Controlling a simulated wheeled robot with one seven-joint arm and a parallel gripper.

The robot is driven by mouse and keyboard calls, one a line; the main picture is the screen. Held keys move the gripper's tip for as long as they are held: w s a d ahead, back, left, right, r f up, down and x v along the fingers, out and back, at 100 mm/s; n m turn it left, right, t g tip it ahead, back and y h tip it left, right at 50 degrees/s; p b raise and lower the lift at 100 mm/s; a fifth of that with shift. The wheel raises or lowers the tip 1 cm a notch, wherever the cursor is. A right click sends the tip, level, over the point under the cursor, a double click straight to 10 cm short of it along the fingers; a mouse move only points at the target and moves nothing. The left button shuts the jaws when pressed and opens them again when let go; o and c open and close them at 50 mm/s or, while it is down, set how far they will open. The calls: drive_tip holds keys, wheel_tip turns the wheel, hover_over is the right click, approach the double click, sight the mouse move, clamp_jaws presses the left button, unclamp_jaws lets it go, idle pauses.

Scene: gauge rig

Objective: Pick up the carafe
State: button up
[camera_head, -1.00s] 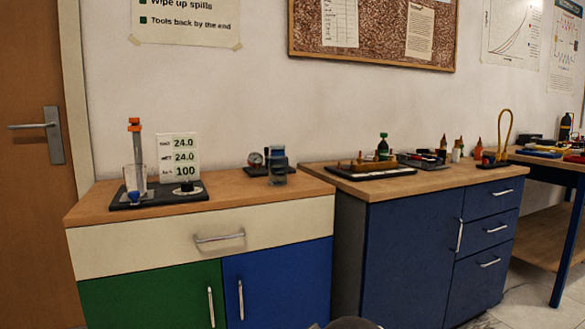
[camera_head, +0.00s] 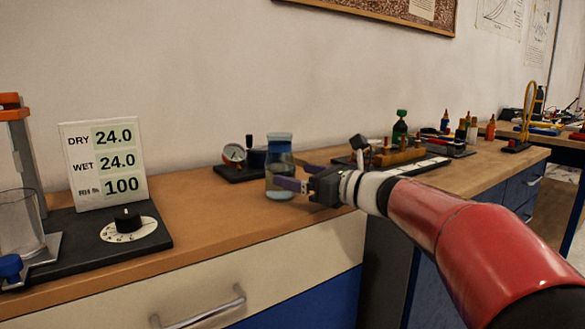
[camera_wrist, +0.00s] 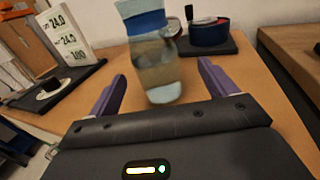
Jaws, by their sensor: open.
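The carafe (camera_head: 279,170) is a clear glass vessel with a blue band near its top, standing upright on the wooden counter. It also shows in the wrist view (camera_wrist: 154,62), slightly tilted in the picture. My gripper (camera_head: 291,184) reaches in from the right at the height of the carafe's lower half. In the wrist view my gripper (camera_wrist: 160,88) is open, with one purple finger to each side of the carafe's lower part. The fingers look apart from the glass. In the head view one finger overlaps the carafe, and the far finger is partly hidden behind it.
A gauge on a black base (camera_head: 240,162) stands just behind the carafe. A display card (camera_head: 103,163) and a black plate with a dial (camera_head: 128,228) are to the left. A wooden block rig (camera_head: 398,157) is on the right counter.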

sight(273, 168)
drive_tip(key=p+x, duration=0.1)
drive_tip(key=x, duration=0.6)
drive_tip(key=shift+s+a+p, duration=0.1)
drive_tip(key=shift+a+p, duration=0.2)
drive_tip(key=shift+p, duration=0.1)
drive_tip(key=c, duration=1.2)
drive_tip(key=shift+r, duration=0.1)
drive_tip(key=shift+c, duration=0.4)
